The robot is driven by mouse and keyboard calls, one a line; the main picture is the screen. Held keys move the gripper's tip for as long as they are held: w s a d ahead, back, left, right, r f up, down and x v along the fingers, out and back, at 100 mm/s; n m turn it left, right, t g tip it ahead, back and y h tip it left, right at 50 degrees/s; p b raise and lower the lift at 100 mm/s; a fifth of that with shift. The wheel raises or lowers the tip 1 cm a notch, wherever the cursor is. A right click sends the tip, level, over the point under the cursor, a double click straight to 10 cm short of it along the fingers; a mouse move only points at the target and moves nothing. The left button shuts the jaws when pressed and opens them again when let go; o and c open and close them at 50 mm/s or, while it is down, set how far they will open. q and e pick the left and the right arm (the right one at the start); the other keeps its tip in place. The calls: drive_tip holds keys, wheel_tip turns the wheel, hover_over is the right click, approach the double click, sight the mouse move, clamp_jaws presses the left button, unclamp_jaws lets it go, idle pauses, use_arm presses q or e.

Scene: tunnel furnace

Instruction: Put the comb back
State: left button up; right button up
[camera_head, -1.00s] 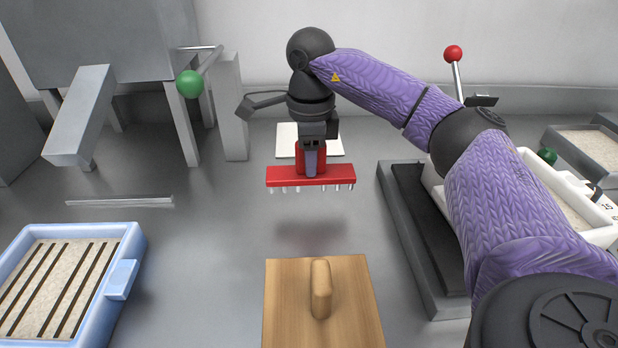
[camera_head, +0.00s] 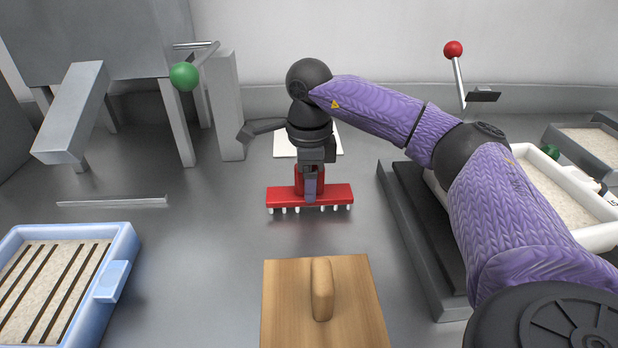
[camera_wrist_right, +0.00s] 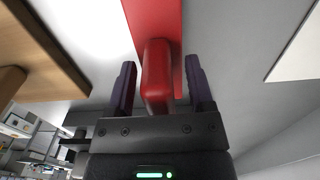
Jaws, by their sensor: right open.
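The red comb (camera_head: 330,195) has a row of pale teeth pointing down. It appears to rest on the grey table, between the wooden board and a white sheet. My right gripper (camera_head: 311,188) is directly above it, pointing down, with its fingers around the comb's upright handle. In the right wrist view the open fingers (camera_wrist_right: 158,90) stand on both sides of the red handle (camera_wrist_right: 157,75), with a gap visible on each side. My left gripper is not in view.
A wooden board with a handle (camera_head: 345,300) lies in front of the comb. The white sheet (camera_head: 286,140) lies behind. A blue tray with slotted sand (camera_head: 122,243) is at left, a dark-topped grey block (camera_head: 392,200) at right. A green-knobbed lever (camera_head: 184,76) stands back left.

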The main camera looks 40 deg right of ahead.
wheel_tip(320, 180, up, 12)
drive_tip(key=p, duration=0.5)
drive_tip(key=shift+f, duration=0.1)
drive_tip(key=shift+r, duration=0.3)
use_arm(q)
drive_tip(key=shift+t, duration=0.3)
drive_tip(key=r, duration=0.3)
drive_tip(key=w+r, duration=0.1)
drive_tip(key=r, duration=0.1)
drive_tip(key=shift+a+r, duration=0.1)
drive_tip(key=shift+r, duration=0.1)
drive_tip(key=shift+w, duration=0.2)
use_arm(e)
drive_tip(key=shift+f, duration=0.1)
